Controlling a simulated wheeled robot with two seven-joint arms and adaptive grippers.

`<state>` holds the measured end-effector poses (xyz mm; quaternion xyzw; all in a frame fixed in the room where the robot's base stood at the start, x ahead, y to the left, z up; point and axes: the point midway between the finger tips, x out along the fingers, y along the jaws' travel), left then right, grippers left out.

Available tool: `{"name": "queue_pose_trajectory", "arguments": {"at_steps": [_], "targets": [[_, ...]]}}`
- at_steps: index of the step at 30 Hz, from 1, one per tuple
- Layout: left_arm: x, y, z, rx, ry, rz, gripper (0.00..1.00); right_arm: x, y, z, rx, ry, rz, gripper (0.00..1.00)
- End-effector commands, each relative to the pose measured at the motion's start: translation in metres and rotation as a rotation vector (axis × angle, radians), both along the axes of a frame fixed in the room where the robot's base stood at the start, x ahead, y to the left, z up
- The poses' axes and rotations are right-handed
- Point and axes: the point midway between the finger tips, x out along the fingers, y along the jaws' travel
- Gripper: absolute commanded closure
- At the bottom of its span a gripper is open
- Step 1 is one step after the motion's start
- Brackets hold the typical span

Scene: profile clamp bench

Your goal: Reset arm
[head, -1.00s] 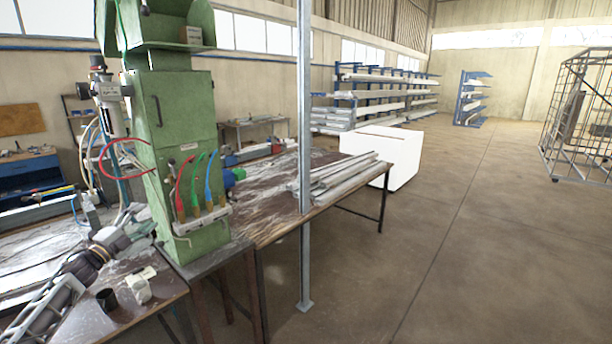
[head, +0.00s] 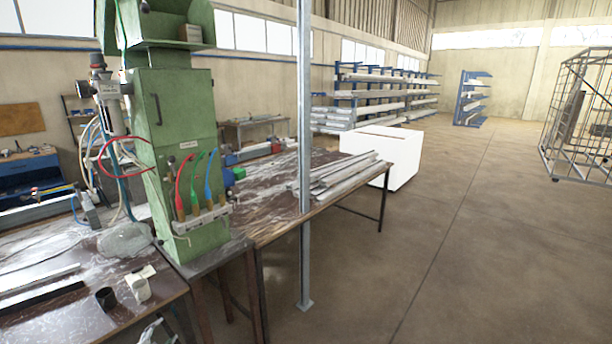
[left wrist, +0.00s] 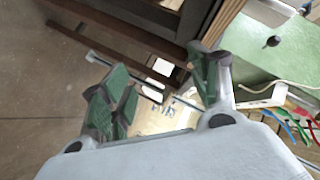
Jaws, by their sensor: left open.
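My left gripper (head: 157,332) shows only as a small piece at the bottom edge of the head view, just in front of the near bench edge and low. In the left wrist view my left gripper (left wrist: 160,92) has its two green-padded fingers spread wide apart with nothing between them. Beyond the fingers are the floor, a brown bench leg and part of the green machine. My right gripper is in neither view.
The green clamp machine (head: 180,110) stands on the bench (head: 60,325). A black cup (head: 106,298) and a white item (head: 138,288) lie near the bench edge. Profiles (head: 340,175) lie on the farther table, and a grey post (head: 305,130) stands before it.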

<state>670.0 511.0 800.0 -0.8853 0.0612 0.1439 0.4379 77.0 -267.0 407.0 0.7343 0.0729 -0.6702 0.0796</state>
Motion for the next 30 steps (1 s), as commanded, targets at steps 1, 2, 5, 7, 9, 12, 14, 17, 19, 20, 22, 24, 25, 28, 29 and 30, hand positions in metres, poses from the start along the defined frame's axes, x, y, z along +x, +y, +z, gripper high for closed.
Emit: {"name": "queue_pose_trajectory", "arguments": {"at_steps": [1,2,5,7,9,12,14,17,19,20,22,24,25,28,29,30], "targets": [[-0.013,-0.005,-0.022,-0.022,0.034,0.016,0.39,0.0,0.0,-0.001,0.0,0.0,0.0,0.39],[-0.019,-0.007,-0.033,-0.033,0.052,0.025,0.39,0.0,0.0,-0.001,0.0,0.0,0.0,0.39],[-0.043,-0.016,-0.069,-0.07,0.113,0.057,0.39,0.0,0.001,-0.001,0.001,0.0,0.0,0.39],[-0.061,-0.022,-0.094,-0.095,0.155,0.079,0.39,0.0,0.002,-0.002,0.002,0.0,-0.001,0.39],[-0.079,-0.029,-0.117,-0.118,0.199,0.101,0.39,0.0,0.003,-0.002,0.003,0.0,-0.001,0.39],[-0.107,-0.039,-0.15,-0.152,0.26,0.134,0.39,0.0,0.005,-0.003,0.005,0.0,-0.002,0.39],[-0.124,-0.046,-0.168,-0.172,0.296,0.152,0.39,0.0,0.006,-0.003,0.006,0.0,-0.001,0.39],[-0.154,-0.057,-0.198,-0.203,0.358,0.186,0.39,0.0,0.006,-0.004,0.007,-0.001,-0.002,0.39],[-0.176,-0.066,-0.218,-0.224,0.401,0.207,0.39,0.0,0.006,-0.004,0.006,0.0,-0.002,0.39],[-0.186,-0.069,-0.226,-0.232,0.419,0.216,0.39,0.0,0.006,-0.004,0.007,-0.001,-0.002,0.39],[-0.209,-0.079,-0.245,-0.253,0.463,0.238,0.39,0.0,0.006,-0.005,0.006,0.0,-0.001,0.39],[-0.232,-0.088,-0.262,-0.272,0.505,0.26,0.39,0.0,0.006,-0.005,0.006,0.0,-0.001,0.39],[-0.242,-0.092,-0.27,-0.28,0.525,0.27,0.39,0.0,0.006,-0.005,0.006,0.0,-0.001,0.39],[-0.277,-0.106,-0.293,-0.306,0.586,0.302,0.39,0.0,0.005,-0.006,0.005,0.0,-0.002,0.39],[-0.288,-0.111,-0.299,-0.313,0.605,0.311,0.39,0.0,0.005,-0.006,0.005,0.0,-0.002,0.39],[-0.302,-0.117,-0.308,-0.323,0.63,0.323,0.39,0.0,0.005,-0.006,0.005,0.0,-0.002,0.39]]}}
